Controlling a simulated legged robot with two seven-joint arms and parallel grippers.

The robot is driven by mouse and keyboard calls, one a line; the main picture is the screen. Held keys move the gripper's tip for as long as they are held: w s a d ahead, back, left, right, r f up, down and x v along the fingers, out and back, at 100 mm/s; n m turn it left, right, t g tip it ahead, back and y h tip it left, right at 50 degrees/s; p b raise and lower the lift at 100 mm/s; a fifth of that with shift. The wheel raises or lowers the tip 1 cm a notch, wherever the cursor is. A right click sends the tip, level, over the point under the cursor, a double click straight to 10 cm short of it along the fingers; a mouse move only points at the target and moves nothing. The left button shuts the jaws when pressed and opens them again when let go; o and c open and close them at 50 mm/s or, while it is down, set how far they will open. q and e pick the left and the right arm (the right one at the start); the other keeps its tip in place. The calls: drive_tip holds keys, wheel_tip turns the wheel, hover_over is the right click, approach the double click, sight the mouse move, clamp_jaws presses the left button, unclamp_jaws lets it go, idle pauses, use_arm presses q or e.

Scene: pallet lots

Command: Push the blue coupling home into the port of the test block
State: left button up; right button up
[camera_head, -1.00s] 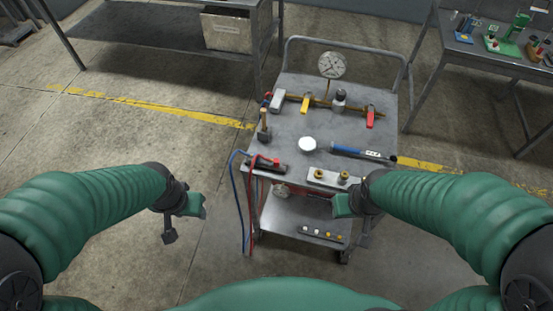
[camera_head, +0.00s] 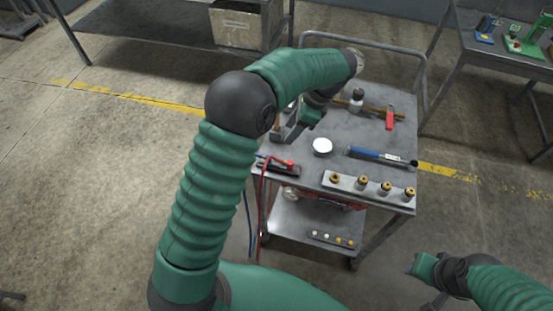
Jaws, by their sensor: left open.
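My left gripper (camera_head: 284,132) is open over the left part of the cart top, pointing down beside a hammer that it partly covers. A metal strip with several brass ports (camera_head: 370,187) lies along the front right edge of the cart. A dark block with a red part (camera_head: 281,166) lies at the front left edge, below my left gripper. A blue hose (camera_head: 248,215) and a red hose hang by that corner. I cannot make out the blue coupling or tell which block is the test block. My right gripper (camera_head: 428,278) is off the cart at lower right; its jaws are unclear.
The cart top (camera_head: 335,165) also holds a white round disc (camera_head: 322,147), a blue-handled tool (camera_head: 376,155) and a red-handled valve (camera_head: 390,119). My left arm hides the back left of the cart. A bench (camera_head: 500,50) stands at the back right.

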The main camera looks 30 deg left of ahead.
use_arm(q)
hover_over(270, 157)
drive_tip(key=d, duration=0.2)
drive_tip(key=f, duration=1)
drive_tip(key=shift+w+a+f, duration=0.1)
drive_tip(key=shift+w+f, duration=0.05)
drive_tip(key=shift+w, duration=0.15)
drive_tip(key=shift+f, duration=0.3)
drive_tip(key=shift+a, duration=0.1)
drive_tip(key=x, duration=0.5)
drive_tip(key=shift+w+f, duration=0.15)
drive_tip(key=shift+f, duration=0.05)
clamp_jaws()
